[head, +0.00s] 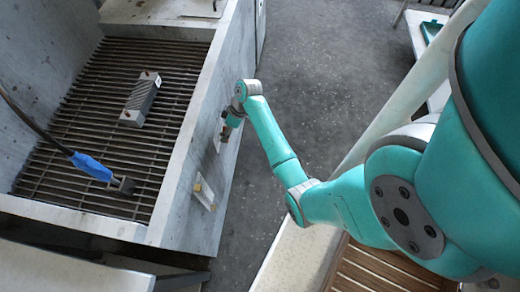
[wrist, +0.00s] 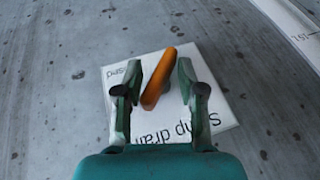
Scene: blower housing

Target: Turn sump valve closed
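The sump valve shows in the wrist view as an orange lever handle (wrist: 158,79) on a white plate (wrist: 218,108) with partly hidden lettering that reads like "Sump drain". The handle is tilted, its upper end leaning right. My gripper (wrist: 158,72) is open, with one green finger on each side of the handle. Gaps show between the handle and both fingers, wider at the upper left. In the head view my gripper (head: 227,130) is at the outer side of the grey housing wall, and the handle there is hidden or too small to make out.
The grey housing (head: 180,165) has a slatted grate (head: 85,120) inside. A metal block (head: 140,98) and a blue-handled tool (head: 92,167) lie on the grate. Another pale plate with a small yellowish part (head: 203,191) is lower on the outer wall. Grey floor (head: 320,60) lies beyond.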

